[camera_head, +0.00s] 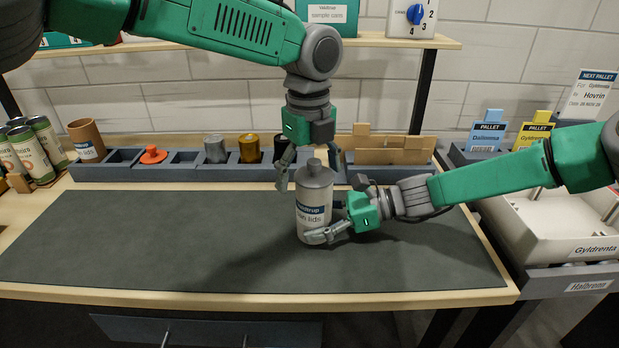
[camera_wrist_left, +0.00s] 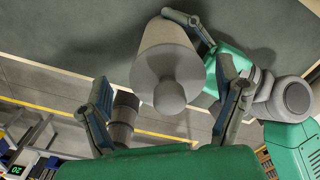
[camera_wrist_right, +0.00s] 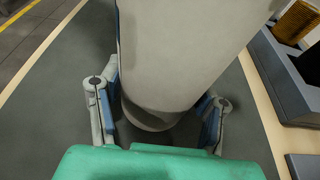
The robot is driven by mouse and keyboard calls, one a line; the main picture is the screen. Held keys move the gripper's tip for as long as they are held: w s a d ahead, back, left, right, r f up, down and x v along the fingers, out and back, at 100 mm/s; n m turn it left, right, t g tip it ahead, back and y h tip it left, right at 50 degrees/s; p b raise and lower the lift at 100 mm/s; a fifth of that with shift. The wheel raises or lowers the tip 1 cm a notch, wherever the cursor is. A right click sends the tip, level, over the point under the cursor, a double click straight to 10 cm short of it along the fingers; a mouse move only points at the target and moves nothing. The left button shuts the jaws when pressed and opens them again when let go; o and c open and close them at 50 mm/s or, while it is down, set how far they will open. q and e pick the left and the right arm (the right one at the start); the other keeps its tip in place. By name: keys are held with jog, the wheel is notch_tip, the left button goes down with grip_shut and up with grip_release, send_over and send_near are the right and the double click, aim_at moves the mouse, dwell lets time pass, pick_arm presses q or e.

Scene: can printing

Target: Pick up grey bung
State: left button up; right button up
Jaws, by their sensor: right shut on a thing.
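The grey bung (camera_head: 314,166) sits in the top of a grey canister (camera_head: 314,205) with a blue and white label, upright on the dark mat. The left wrist view shows the bung's round knob (camera_wrist_left: 169,97) from above. My left gripper (camera_head: 307,172) points down over the bung, its fingers open on either side and apart from it. My right gripper (camera_head: 328,222) comes in from the right and is shut on the canister's lower body. In the right wrist view the canister (camera_wrist_right: 185,50) stands between its fingers; the far contact is partly hidden.
A brown can (camera_head: 87,140) and printed cans (camera_head: 33,155) stand at the left. The dark mat (camera_head: 150,235) is clear to the left.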

aim_at(310, 161)
pick_arm(q)
jog(key=c, duration=0.8)
jog(key=shift+c, duration=0.2)
pick_arm(e)
jog(key=shift+f, duration=0.1)
pick_arm(q)
notch_tip(310, 161, up, 10)
jog(key=shift+c, duration=0.7)
pick_arm(e)
jog(key=o, duration=0.9)
jog(key=shift+o, duration=0.2)
